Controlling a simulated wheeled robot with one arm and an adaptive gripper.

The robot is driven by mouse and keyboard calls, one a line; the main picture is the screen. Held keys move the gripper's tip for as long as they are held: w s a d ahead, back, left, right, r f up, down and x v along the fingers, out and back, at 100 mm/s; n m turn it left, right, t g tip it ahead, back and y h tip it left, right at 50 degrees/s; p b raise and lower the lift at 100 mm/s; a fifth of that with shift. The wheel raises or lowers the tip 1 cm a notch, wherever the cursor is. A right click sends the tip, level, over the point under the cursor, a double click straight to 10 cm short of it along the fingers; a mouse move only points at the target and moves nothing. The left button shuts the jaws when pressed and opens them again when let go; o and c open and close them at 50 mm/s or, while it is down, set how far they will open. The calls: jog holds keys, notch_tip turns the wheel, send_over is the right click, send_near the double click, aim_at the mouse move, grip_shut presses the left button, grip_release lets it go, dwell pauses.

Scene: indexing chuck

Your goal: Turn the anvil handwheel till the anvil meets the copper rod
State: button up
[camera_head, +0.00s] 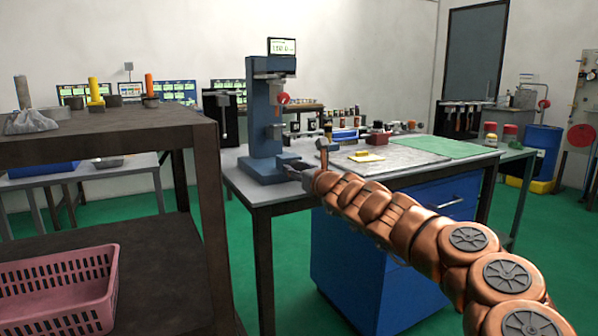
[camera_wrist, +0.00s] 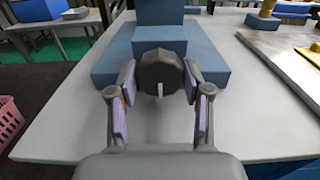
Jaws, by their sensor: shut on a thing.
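The blue machine (camera_head: 262,115) stands on the grey bench, with a small display (camera_head: 282,46) on top and a red knob (camera_head: 283,98) on its upper part. The dark, faceted anvil handwheel (camera_wrist: 158,68) is at the front of its blue base, with a short pale pin at its middle. My gripper (camera_wrist: 160,92) is shut on this handwheel, one finger at each side. My gripper also shows at the machine's base in the head view (camera_head: 297,172), where it hides most of the handwheel. I cannot clearly make out the anvil or the copper rod.
A copper-coloured upright piece (camera_head: 323,150) shows just behind my wrist. A grey plate with a yellow item (camera_head: 366,156) and a green mat (camera_head: 440,146) lie to the right. A brown shelf (camera_head: 100,140) with a pink basket (camera_head: 60,290) stands at the left.

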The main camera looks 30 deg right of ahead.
jog(key=m, duration=0.6)
jog(key=shift+f, duration=0.1)
jog(key=m+b, duration=0.1)
jog(key=m, duration=0.5)
jog(key=shift+m, duration=0.4)
jog(key=m+b, duration=0.2)
jog(key=m, duration=0.3)
jog(key=shift+f, duration=0.1)
jog(key=m+b, duration=0.1)
jog(key=m, duration=0.2)
jog(key=shift+a, duration=0.1)
jog(key=shift+m+b, duration=1)
jog(key=shift+m, duration=0.5)
jog(key=o, duration=1.2)
jog(key=shift+c, duration=0.2)
jog(key=shift+s, duration=0.2)
